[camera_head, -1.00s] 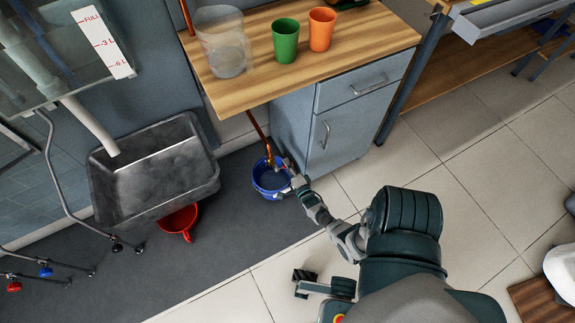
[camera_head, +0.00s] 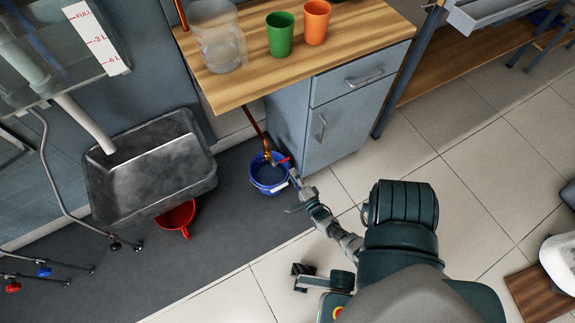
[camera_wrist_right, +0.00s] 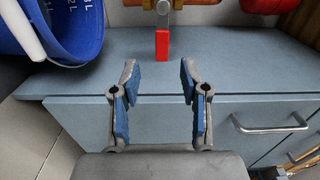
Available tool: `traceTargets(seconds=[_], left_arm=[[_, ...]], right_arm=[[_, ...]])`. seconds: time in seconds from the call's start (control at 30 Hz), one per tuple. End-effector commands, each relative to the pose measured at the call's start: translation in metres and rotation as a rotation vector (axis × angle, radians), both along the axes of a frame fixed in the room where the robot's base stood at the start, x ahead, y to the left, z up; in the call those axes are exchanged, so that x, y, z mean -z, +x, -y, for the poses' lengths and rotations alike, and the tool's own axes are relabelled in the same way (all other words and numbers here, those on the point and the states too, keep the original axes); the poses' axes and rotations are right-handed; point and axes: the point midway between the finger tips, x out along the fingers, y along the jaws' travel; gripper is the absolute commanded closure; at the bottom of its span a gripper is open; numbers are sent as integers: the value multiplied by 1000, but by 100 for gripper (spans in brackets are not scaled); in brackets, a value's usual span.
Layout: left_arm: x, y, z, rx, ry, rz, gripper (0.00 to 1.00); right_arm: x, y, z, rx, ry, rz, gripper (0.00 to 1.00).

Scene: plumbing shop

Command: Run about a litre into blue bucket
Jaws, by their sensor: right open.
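The blue bucket (camera_head: 283,186) stands upright on the dark floor strip under the bench, below the tap (camera_head: 267,156) on a copper pipe. In the head view I cannot tell how much water it holds. The bucket (camera_wrist_right: 75,25) also shows at the upper left of the wrist view, with white markings and a pale handle. The tap's red lever (camera_wrist_right: 162,44) hangs ahead of my right gripper (camera_wrist_right: 157,85), which is open and empty, apart from it. In the head view my right gripper (camera_head: 291,192) is just right of the bucket.
A grey cabinet (camera_head: 335,135) stands close right of the bucket. The bench above bears a clear container (camera_head: 217,45), a green cup (camera_head: 280,35) and an orange cup (camera_head: 315,22). A grey basin (camera_head: 150,170) and a red container (camera_head: 178,216) are left.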

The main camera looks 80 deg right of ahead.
Motion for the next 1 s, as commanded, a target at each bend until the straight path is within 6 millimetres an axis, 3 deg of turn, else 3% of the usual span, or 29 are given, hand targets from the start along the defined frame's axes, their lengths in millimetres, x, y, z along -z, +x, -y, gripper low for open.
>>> traceTargets(seconds=[0.1,0.3,0.9,1.0], left_arm=[[0,0,0,1,1,-1,55],[0,0,0,1,1,-1,55],[1,3,1,0,1,-3,55],[0,0,0,0,0,0,55]], right_arm=[[0,-14,-16,0,1,0,55],[1,-23,-28,-1,1,-1,55],[0,-23,-28,-2,-1,0,55],[-11,-12,-29,-26,-38,-3,55]])
